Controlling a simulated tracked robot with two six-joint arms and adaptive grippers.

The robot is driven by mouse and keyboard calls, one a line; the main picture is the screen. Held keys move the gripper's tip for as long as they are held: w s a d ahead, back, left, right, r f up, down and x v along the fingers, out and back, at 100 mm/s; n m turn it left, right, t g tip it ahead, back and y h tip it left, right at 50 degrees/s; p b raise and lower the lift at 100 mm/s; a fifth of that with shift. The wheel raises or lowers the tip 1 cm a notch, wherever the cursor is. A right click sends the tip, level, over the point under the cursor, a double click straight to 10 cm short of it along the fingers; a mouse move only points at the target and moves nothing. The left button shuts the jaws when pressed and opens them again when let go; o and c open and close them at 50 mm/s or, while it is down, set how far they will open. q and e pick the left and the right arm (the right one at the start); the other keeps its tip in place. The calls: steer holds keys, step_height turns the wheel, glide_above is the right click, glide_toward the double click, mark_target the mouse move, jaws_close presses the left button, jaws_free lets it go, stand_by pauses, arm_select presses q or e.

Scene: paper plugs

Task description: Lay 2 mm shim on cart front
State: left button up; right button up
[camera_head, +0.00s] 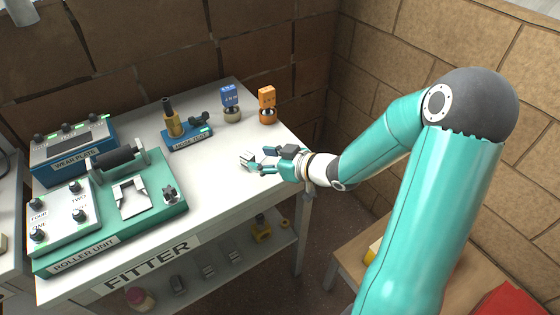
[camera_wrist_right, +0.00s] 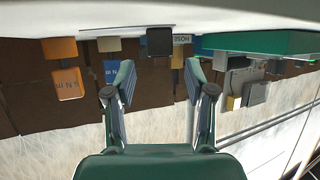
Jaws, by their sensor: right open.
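My right gripper (camera_head: 258,160) is over the right part of the white tabletop, past the hose test stand. In the right wrist view its two fingers (camera_wrist_right: 160,95) stand apart with nothing held between them. I cannot make out a shim marked 2 mm in either view. The table with the FITTER label (camera_head: 150,265) has a white top; I cannot tell whether it is the cart. Small grey blocks (camera_head: 208,271) lie on its lower shelf, too small to identify. My left gripper is not in view.
The roller unit (camera_head: 165,218), wear plate box (camera_head: 75,160) and hose test stand (camera_head: 190,140) fill the left and middle. Blue-topped (camera_head: 229,97) and orange-topped (camera_head: 267,98) tools stand at the back. The tabletop's front right is clear. A wooden bench (camera_head: 350,255) stands at right.

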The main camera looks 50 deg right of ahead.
steer(key=a+v, duration=0.1)
steer(key=v, duration=0.5)
steer(key=shift+s+d+p, duration=0.15)
steer(key=shift+d+p, duration=0.2)
steer(key=shift+d, duration=0.15)
